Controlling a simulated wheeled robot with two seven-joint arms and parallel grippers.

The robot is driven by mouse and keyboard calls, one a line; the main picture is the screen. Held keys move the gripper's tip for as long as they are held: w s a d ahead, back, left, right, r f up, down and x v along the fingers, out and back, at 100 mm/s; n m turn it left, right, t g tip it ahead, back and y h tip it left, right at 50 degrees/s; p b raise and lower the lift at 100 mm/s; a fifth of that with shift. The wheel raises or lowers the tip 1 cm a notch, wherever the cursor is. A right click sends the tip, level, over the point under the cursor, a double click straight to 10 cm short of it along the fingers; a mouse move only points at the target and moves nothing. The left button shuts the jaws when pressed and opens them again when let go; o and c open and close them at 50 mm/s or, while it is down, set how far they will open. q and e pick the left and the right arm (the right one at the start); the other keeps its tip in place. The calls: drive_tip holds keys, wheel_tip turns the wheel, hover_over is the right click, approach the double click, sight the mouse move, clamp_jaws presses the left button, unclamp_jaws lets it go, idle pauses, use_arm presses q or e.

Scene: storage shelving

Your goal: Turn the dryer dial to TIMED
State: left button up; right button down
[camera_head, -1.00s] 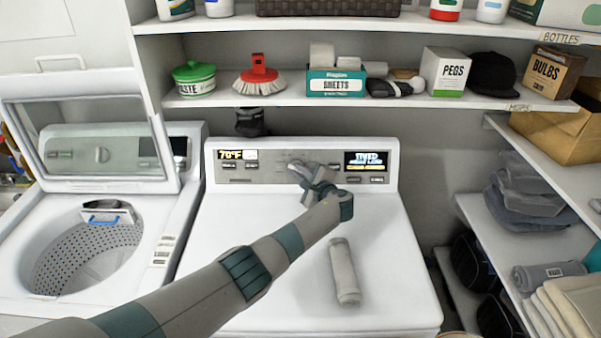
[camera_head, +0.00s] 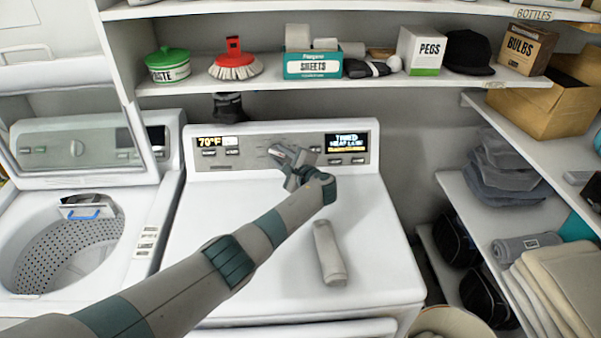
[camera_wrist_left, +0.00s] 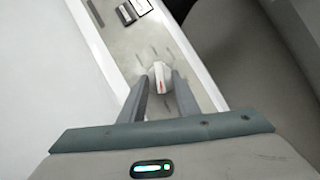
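The dryer dial (camera_wrist_left: 159,77) is a small pale knob with a red mark, seen on the grey panel in the wrist view. In the head view my gripper hides most of it. The display (camera_head: 347,143) on the dryer panel reads TIMED on its top line, with smaller lines below. My left gripper (camera_head: 286,153) is at the panel, in front of the dial. In the wrist view its fingers are apart, with the dial between their tips; I cannot tell whether they touch it. My right gripper is not in view.
A rolled grey cloth (camera_head: 329,252) lies on the white dryer top (camera_head: 375,235). The open washer (camera_head: 75,245) stands at the left. A shelf (camera_head: 400,86) with boxes and a brush hangs above the panel; side shelves with towels are at the right.

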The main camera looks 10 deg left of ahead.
use_arm(q)
drive_tip(key=shift+s+d+r, duration=0.1)
drive_tip(key=shift+s+d, duration=0.4)
drive_tip(key=b+v, duration=0.4)
drive_tip(key=v, duration=1.1)
drive_tip(key=shift+s, duration=0.1)
